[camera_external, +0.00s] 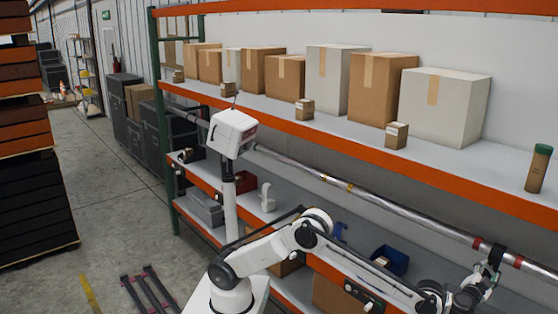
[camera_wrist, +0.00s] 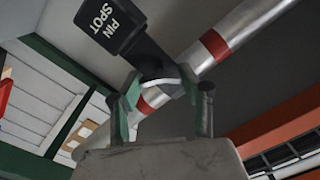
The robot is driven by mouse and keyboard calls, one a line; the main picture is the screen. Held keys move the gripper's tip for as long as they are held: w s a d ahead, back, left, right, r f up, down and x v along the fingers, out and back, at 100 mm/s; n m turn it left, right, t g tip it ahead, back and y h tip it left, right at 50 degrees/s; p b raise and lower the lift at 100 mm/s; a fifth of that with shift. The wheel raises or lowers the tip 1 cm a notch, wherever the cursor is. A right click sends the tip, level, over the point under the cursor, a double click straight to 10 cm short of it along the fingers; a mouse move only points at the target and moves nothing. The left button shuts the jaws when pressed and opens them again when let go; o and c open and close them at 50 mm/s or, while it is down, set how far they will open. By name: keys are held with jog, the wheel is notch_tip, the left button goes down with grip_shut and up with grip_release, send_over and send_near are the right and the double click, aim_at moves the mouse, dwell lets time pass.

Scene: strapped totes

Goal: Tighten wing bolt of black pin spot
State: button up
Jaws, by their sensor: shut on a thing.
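The black pin spot (camera_wrist: 108,25), lettered "PIN SPOT", hangs at the top of the wrist view. Its dark neck leads down to a clamp on a silver pipe (camera_wrist: 245,28) with red bands. In the outside view the pin spot (camera_external: 497,251) is a small dark shape on the pipe at the far right. My gripper (camera_wrist: 166,90) is just below the clamp, its fingers on either side of a light, curved metal piece that looks like the wing bolt (camera_wrist: 164,83). It is shut on this bolt, whose shape is partly hidden. My gripper (camera_external: 484,283) also shows in the outside view.
The pipe (camera_external: 345,186) runs along the front of an orange and grey shelf rack. Boxes (camera_external: 380,88) stand on the upper shelf, and a brown tube with a green cap (camera_external: 538,170) stands at right. A blue bin (camera_external: 389,260) sits lower, near my arm. The aisle floor at left is largely open.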

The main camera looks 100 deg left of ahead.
jog(key=m+b, duration=0.2)
jog(key=m, duration=0.3)
jog(key=shift+f+m+b, duration=0.1)
jog(key=shift+m+b, duration=0.2)
jog(key=shift+b, duration=0.1)
jog(key=m+b, duration=0.1)
jog(key=m, duration=0.4)
jog(key=shift+b, duration=0.4)
jog(key=shift+m, duration=0.3)
jog(key=o, duration=1.2)
jog(key=shift+c, duration=0.2)
jog(key=v, duration=1.2)
jog(key=shift+w+f, duration=0.1)
